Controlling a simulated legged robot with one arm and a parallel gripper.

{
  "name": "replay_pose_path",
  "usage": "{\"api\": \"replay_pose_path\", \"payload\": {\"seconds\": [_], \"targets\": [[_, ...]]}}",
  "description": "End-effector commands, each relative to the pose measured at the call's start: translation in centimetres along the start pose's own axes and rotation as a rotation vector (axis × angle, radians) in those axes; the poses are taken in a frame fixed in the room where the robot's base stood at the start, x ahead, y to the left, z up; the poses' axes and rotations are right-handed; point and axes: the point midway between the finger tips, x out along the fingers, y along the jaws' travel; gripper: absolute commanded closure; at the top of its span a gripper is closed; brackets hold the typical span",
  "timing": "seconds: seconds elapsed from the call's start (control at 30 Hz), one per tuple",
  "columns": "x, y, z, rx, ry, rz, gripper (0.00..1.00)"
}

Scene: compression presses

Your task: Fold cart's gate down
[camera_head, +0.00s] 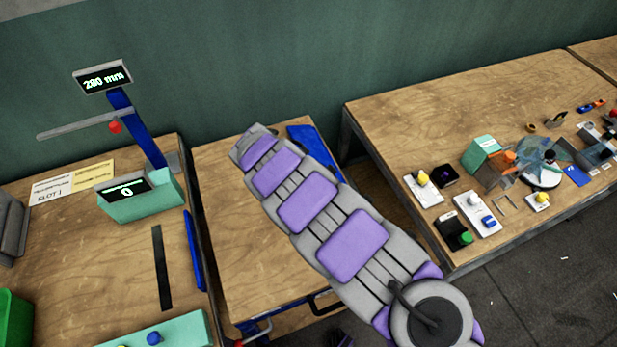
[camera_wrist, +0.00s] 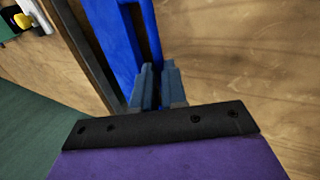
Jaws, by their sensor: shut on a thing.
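The cart (camera_head: 225,185) is the wood-topped unit in the middle of the head view, partly hidden under my arm. A blue gate (camera_head: 318,153) shows along its right side near the wall, with its lower part hidden by my arm. In the wrist view the blue gate (camera_wrist: 118,38) runs up from the fingertips, with a slot in it, beside the wooden cart top. My gripper (camera_wrist: 157,70) is shut on the gate's edge. The head view does not show the fingers, which are hidden by my arm.
A bench on the right (camera_head: 460,110) holds several small devices, with a narrow gap to the cart. A bench on the left (camera_head: 110,260) carries a display post (camera_head: 138,130). Another blue bar (camera_head: 194,250) runs between cart and left bench. A green wall (camera_head: 300,60) stands behind.

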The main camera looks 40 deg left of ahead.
Motion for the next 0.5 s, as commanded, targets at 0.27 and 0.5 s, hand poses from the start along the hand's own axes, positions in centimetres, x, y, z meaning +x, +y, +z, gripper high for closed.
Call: {"api": "replay_pose_path", "payload": {"seconds": [0.27,0.5], "targets": [[0.23,-0.66,-0.07,-0.001,0.005,-0.004,0.82],[0.23,-0.51,0.04,-0.001,0.005,-0.004,0.62]]}}
